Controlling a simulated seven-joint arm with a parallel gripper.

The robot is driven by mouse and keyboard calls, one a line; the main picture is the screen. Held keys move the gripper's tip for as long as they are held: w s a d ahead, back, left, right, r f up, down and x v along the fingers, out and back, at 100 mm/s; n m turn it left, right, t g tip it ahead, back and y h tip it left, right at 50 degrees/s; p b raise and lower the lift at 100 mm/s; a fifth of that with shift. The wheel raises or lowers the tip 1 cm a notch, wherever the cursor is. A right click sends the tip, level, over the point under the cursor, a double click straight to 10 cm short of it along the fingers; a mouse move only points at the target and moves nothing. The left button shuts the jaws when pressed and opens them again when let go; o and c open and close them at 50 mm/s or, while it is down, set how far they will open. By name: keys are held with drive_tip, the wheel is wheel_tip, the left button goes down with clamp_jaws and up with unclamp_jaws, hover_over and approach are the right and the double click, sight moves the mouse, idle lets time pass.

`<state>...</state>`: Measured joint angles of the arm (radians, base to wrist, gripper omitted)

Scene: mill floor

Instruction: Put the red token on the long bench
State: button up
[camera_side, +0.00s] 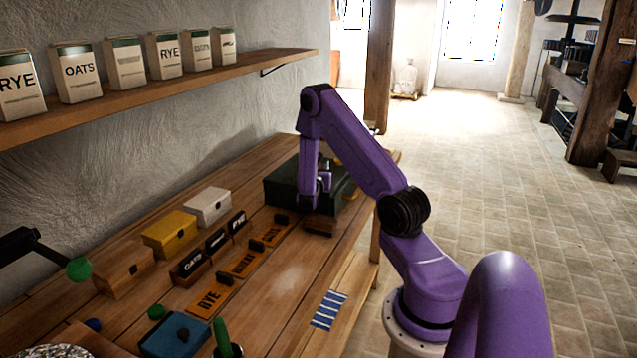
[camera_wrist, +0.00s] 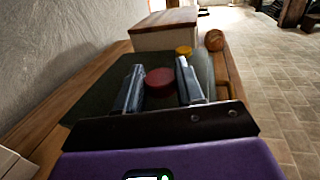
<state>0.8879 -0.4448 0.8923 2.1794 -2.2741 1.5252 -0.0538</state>
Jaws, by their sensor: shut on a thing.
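The red token (camera_wrist: 159,82) is a small round disc between my gripper's fingers in the wrist view. My gripper (camera_wrist: 160,88) is shut on it. In the side view my gripper (camera_side: 317,198) points down by the dark green box (camera_side: 283,188) at the far end of the long bench (camera_side: 285,292). The token cannot be made out there. In the wrist view the dark green surface (camera_wrist: 98,95) lies below the token. I cannot tell whether the token touches it. Bare bench wood (camera_wrist: 48,112) shows to its left.
Yellow (camera_side: 170,235) and white (camera_side: 208,207) boxes stand along the wall side. Lettered tags (camera_side: 207,302) lie mid-bench. A blue striped patch (camera_side: 329,310) is at the front edge, with bare wood beside it. A yellow disc (camera_wrist: 184,51) and brown ball (camera_wrist: 214,40) lie beyond the token.

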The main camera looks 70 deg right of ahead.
drive_tip(key=shift+f, duration=2.3)
drive_tip(key=shift+f, duration=0.1)
drive_tip(key=o, duration=1)
drive_tip(key=s+a+r+m+g+y, duration=0.1)
drive_tip(key=s+a+r+m+y, duration=0.1)
drive_tip(key=a, duration=1.1)
drive_tip(key=s+a+r+m+g+y, duration=0.1)
drive_tip(key=s+a+r+m+y, duration=0.2)
drive_tip(key=s+a, duration=0.6)
drive_tip(key=s+a+r+m+g+y, duration=0.2)
drive_tip(key=s+a+m+y, duration=0.2)
drive_tip(key=a, duration=1.2)
drive_tip(key=s+y, duration=0.1)
drive_tip(key=y, duration=0.1)
drive_tip(key=shift+s+a+r+y, duration=0.15)
drive_tip(key=shift+s+a+y, duration=0.15)
drive_tip(key=shift+s+a, duration=0.1)
drive_tip(key=shift+o, duration=0.6)
drive_tip(key=s+a+r+y, duration=0.3)
drive_tip(key=s+a+y, duration=0.3)
drive_tip(key=a, duration=0.2)
drive_tip(key=shift+s+a+n, duration=0.25)
drive_tip(key=shift+n, duration=0.05)
